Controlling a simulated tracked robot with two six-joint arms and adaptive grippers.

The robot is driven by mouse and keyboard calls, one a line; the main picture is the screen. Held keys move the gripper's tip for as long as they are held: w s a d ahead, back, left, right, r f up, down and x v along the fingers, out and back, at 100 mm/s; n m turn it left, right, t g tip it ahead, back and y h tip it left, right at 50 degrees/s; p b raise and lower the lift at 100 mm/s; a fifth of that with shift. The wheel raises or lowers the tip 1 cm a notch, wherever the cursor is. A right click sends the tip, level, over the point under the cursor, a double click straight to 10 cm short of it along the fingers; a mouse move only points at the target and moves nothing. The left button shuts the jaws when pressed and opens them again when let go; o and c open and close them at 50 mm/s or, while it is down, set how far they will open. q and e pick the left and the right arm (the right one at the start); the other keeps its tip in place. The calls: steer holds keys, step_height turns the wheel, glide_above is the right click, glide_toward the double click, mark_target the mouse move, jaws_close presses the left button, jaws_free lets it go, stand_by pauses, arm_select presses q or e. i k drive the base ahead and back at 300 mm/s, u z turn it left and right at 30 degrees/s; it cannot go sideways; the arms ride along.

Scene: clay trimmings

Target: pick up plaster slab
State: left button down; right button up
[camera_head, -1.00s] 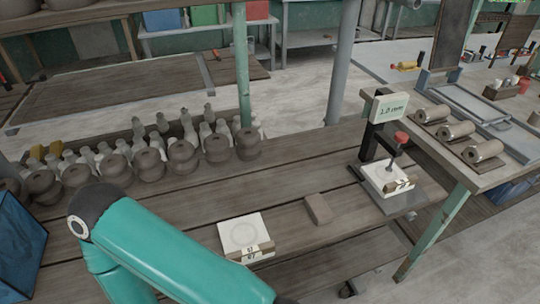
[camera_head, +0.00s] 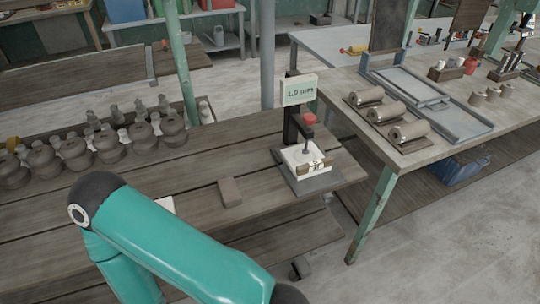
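A white plaster slab (camera_head: 305,156) lies flat on the dark base of a gauge stand at the right end of the wooden bench. A brown clip or tag with marks sits on its front edge, and the gauge's probe stands over its top. A second pale slab (camera_head: 166,203) is mostly hidden behind my teal left arm; only a corner shows. Neither of my grippers is in view; the left arm runs out of the bottom of the picture.
The gauge stand (camera_head: 291,123) carries a sign reading "1.0 mm". A brown block (camera_head: 230,192) lies on the bench (camera_head: 245,150). Several brown pots (camera_head: 108,147) stand at left. A second table (camera_head: 360,80) holds clay rolls (camera_head: 408,135) and trays.

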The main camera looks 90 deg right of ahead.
mark_target(302, 166)
steer(key=z, duration=0.05)
steer(key=k, duration=2.05)
steer(key=z, duration=1)
steer(key=i, duration=1)
steer(key=z, duration=0.1)
